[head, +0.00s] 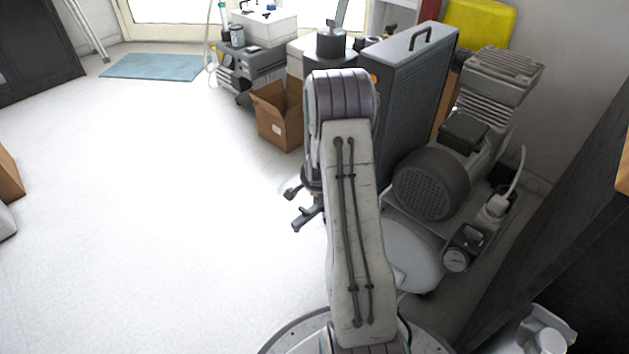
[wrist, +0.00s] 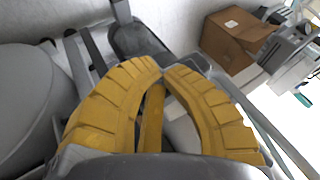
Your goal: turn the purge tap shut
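My gripper (wrist: 163,71) shows in the wrist view as two curved yellow fingers whose tips come together, nearly touching. A narrow yellow strip (wrist: 152,115) lies between the fingers, and I cannot tell whether it is a tap lever or part of my gripper. I cannot make out the purge tap for certain in either view. In the head view the compressor's motor (head: 432,183) and pale tank (head: 410,255) stand to the right of my arm. My arm hides part of the tank and my gripper there.
A tall grey perforated housing (head: 408,88) stands behind the motor. A pressure gauge (head: 456,260) sits at the tank's right. An open cardboard box (head: 278,115) is on the floor and also in the wrist view (wrist: 235,38).

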